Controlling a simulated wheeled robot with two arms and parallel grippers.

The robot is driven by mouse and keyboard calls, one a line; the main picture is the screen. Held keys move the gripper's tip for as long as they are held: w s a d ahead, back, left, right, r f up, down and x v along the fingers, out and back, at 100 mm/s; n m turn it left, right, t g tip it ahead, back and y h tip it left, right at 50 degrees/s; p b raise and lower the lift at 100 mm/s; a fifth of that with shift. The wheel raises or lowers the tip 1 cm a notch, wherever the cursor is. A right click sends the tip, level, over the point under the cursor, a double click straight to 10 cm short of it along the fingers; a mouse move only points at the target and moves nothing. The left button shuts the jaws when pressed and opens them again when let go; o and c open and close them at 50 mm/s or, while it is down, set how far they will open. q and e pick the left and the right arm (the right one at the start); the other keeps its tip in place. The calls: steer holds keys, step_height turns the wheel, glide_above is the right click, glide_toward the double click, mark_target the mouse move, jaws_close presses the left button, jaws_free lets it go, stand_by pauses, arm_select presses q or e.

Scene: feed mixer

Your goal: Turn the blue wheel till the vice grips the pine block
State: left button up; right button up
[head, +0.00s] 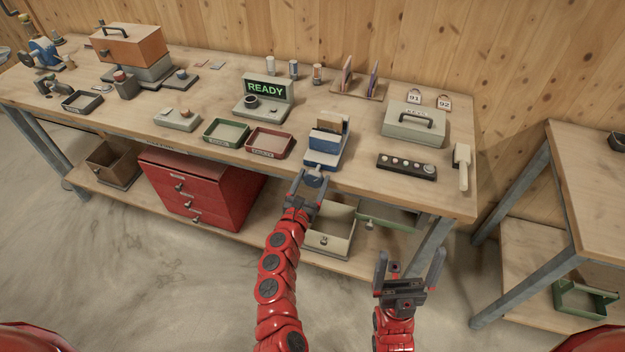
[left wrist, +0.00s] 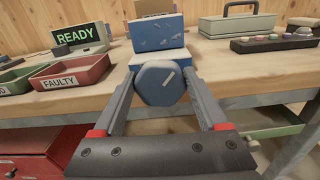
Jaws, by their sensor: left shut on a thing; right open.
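The blue vice (head: 322,158) stands at the front edge of the workbench, right of the red tray. Its blue wheel (head: 316,181) faces me; in the left wrist view the wheel (left wrist: 154,88) is a faceted disc with a pale mark slanting up to the right. The pine block (head: 329,123) shows behind the vice's blue front jaw; its lower part is hidden, so I cannot tell whether the jaws touch it. My left gripper (head: 313,180) is shut on the wheel, one finger on each side. My right gripper (head: 411,254) is open and empty, in front of the bench.
A green tray (head: 226,133) and a red tray (head: 270,143) marked FAULTY sit left of the vice. Right of it are a button strip (head: 407,166) and a grey case (head: 414,125). A READY display (head: 266,92) stands behind.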

arm_select(q)
steer(key=shift+c, duration=1)
steer(key=m+b, duration=0.2)
steer(key=m, duration=0.1)
steer(key=shift+f, duration=0.25)
steer(key=shift+d+r+m+b, duration=0.1)
steer(key=shift+m+b, duration=0.25)
steer(key=shift+m, duration=0.15)
steer(key=shift+r, duration=0.1)
steer(key=o, duration=1.3)
steer(key=shift+s, duration=0.15)
steer(key=b+v, duration=0.1)
steer(key=v, duration=1.6)
steer(key=shift+r, duration=0.1)
